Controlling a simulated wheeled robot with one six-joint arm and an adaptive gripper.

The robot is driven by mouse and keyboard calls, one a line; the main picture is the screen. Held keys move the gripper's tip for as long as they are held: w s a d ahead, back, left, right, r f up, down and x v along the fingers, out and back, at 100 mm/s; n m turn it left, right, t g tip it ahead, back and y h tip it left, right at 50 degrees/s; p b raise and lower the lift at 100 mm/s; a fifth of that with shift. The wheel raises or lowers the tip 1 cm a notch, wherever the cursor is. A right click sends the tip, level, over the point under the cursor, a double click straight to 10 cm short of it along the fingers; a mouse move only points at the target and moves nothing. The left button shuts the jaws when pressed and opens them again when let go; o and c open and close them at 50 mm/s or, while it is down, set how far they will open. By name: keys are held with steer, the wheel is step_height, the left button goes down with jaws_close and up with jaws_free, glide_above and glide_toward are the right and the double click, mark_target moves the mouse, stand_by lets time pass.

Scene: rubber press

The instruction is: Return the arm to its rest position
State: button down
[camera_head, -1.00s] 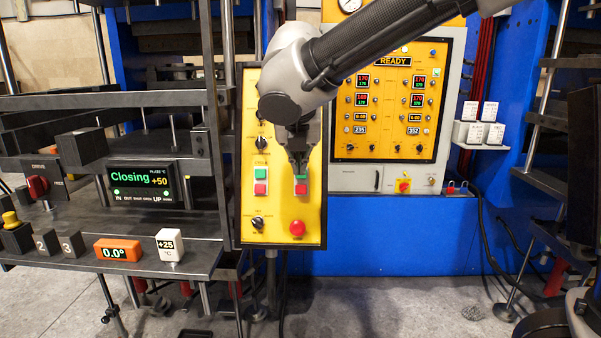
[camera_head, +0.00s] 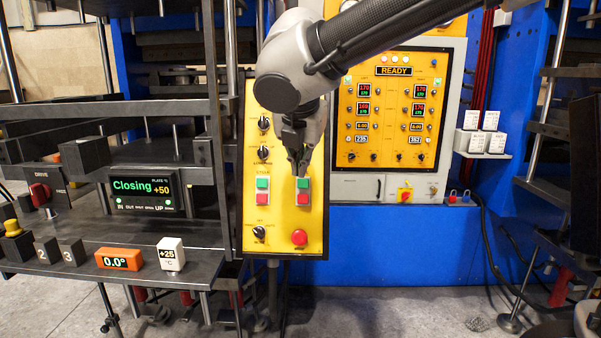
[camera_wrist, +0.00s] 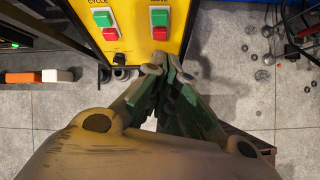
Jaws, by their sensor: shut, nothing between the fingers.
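My gripper (camera_head: 299,173) is shut and empty in front of the yellow control panel (camera_head: 255,215). In the head view its fingertips point down at the right-hand green button (camera_head: 303,184), just above the red button (camera_head: 303,199) of that pair. In the wrist view the closed fingertips (camera_wrist: 164,62) are at the panel's lower edge, close to the right pair of buttons. I cannot tell whether they touch the panel. My arm reaches in from the upper right, bent at the wrist.
The press (camera_head: 130,104) with a display reading "Closing +50" (camera_head: 144,190) stands at left. An orange block (camera_head: 119,259) and a white block (camera_head: 171,254) sit on its shelf. A larger yellow panel reading "READY" (camera_head: 393,71) is behind. White blocks (camera_head: 480,142) stand on a right shelf.

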steer(key=s+d+f+m, duration=0.2)
steer(key=s+d+m, duration=0.4)
steer(key=d+m, duration=0.4)
steer(key=s+d+f+m+g, duration=0.1)
steer(key=s+d+f+m, duration=0.2)
steer(key=s+d+m, duration=0.3)
steer(key=s+d+f+m+g, duration=0.1)
steer(key=s+d+f+m, duration=0.2)
steer(key=d+m, duration=1.3)
steer(key=s+d, duration=0.2)
steer(key=d, duration=0.2)
steer(key=shift+s, duration=0.4)
steer(key=shift+g, duration=0.3)
stand_by(3.7)
